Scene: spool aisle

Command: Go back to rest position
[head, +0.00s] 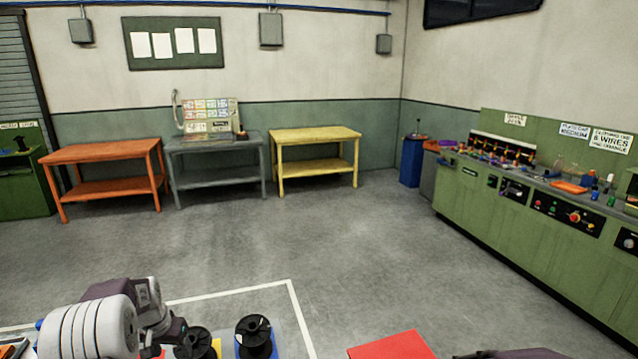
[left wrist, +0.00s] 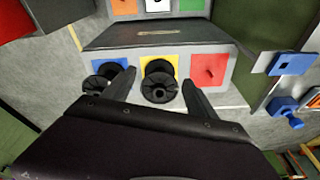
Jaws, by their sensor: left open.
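My left gripper (head: 172,332) is at the bottom left of the head view, beside a black spool (head: 195,344) on a yellow square. In the left wrist view its two fingers (left wrist: 158,82) are apart, with that black spool (left wrist: 159,80) showing between and beyond them. I cannot tell whether they touch it. A second black spool (head: 253,337) stands on a blue square. A red square (left wrist: 208,69) with a small peg carries no spool. My right gripper's fingers do not show; only a dark part of what seems my right arm is at the bottom edge.
A red surface (head: 392,346) is at the bottom centre right. An orange table (head: 100,152), a grey table (head: 212,145) and a yellow table (head: 315,135) line the back wall. A green counter (head: 530,220) runs along the right. The floor between is clear.

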